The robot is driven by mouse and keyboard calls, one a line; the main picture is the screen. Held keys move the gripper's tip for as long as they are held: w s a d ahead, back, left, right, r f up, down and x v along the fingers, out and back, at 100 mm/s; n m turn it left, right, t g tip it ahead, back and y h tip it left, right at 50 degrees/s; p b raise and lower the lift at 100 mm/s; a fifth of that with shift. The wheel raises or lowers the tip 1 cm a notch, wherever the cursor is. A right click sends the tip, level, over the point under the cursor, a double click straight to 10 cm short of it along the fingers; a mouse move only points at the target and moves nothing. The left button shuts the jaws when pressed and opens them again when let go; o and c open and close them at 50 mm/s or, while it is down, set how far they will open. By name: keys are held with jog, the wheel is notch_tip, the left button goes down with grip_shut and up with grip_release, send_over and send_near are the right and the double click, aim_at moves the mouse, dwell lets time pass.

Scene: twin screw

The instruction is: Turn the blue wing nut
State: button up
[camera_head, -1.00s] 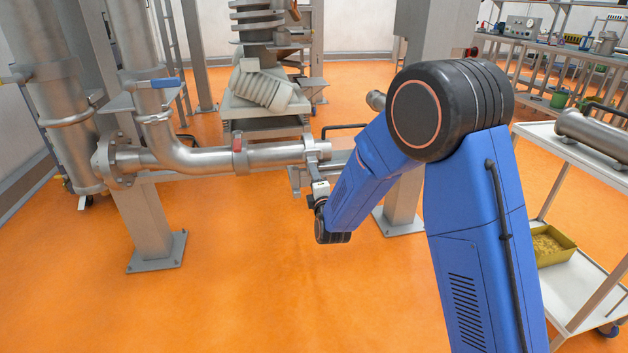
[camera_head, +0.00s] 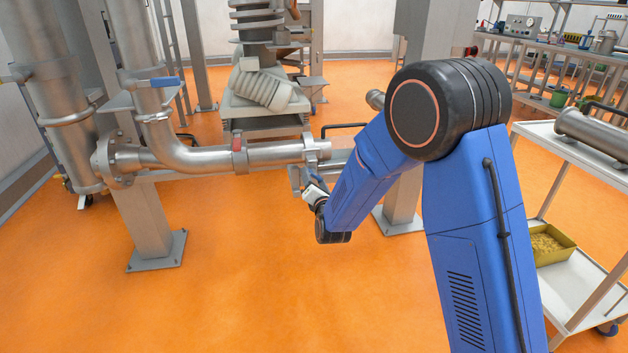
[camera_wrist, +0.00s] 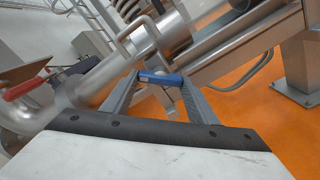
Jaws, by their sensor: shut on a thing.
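The blue wing nut (camera_wrist: 160,78) shows in the wrist view, between the two grey fingers of my gripper (camera_wrist: 158,86). My gripper is shut on it, with a finger at each end of the nut. The nut sits below a clamp on the steel pipe. In the head view my gripper (camera_head: 299,178) is small, under the clamp (camera_head: 314,150) at the right end of the horizontal pipe, and the nut cannot be made out there.
The horizontal steel pipe (camera_head: 275,153) has a red-marked clamp (camera_head: 239,156) left of my gripper. A steel post (camera_head: 150,215) stands below the pipe. A white trolley (camera_head: 575,150) stands at the right. The orange floor (camera_head: 270,290) in front is clear.

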jog(key=shift+s+f, duration=0.1)
jog(key=shift+f, duration=0.05)
dwell(0.4)
jog(key=o, duration=1)
jog(key=shift+o, duration=0.2)
jog(key=v, duration=1.7)
jog(key=shift+s, duration=0.2)
